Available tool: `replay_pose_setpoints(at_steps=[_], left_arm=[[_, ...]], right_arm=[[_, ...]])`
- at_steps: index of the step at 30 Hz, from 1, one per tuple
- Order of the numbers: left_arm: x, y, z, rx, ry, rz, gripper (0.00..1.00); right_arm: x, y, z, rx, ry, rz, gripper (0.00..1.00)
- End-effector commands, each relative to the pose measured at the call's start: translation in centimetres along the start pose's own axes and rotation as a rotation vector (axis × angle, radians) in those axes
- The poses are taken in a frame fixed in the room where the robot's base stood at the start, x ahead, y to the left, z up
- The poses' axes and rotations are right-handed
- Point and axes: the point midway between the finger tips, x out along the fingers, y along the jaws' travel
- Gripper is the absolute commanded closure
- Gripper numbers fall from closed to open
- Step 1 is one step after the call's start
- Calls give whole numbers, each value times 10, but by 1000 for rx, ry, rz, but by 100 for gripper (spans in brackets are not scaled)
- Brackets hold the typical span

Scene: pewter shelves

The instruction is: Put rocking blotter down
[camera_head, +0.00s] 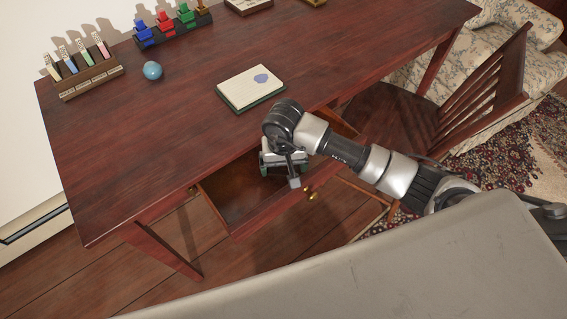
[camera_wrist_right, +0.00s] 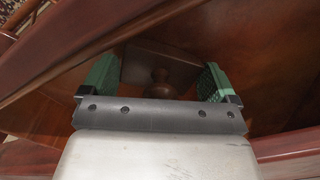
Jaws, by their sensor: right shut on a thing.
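The rocking blotter (camera_wrist_right: 160,68) shows in the right wrist view as a dark brown wooden block with a round knob. My right gripper (camera_wrist_right: 160,84) has its green-padded fingers on both sides of the block and is shut on it. In the head view my right gripper (camera_head: 283,164) reaches down into the open drawer (camera_head: 232,192) of the desk. The blotter is hidden there behind the gripper and wrist. I cannot tell whether it touches the drawer's floor. My left gripper is not in view.
The reddish desk (camera_head: 180,125) has much clear top. A notepad (camera_head: 250,87) lies near its front edge. A blue ball (camera_head: 152,70), a stamp rack (camera_head: 88,68) and a row of coloured holders (camera_head: 168,27) stand toward the back. A wooden chair (camera_head: 440,110) is at right.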

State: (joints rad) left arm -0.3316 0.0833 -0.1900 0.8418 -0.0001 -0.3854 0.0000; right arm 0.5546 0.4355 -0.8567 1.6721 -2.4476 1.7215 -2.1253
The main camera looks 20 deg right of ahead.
Motion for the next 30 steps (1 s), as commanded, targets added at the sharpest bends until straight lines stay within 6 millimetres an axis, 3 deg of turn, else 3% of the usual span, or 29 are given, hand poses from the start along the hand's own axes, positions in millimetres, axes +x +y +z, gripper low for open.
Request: replay_pose_setpoints(at_steps=[5, 6, 7, 16, 18, 21, 30], left_arm=[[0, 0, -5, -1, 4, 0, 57], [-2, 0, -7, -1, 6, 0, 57], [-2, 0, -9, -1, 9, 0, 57], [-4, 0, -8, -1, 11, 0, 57], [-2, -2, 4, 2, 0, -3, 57], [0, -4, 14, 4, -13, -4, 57], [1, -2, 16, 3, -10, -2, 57]], right_arm=[[2, 0, 0, -1, 1, 0, 29], [1, 0, 0, -1, 0, 0, 4], [1, 0, 0, -1, 0, 0, 0], [0, 0, 0, 0, 0, 0, 0], [-3, 0, 0, 1, 0, -1, 0], [-21, 0, -2, -2, 6, 0, 0], [-87, 0, -2, -2, 6, -1, 0]])
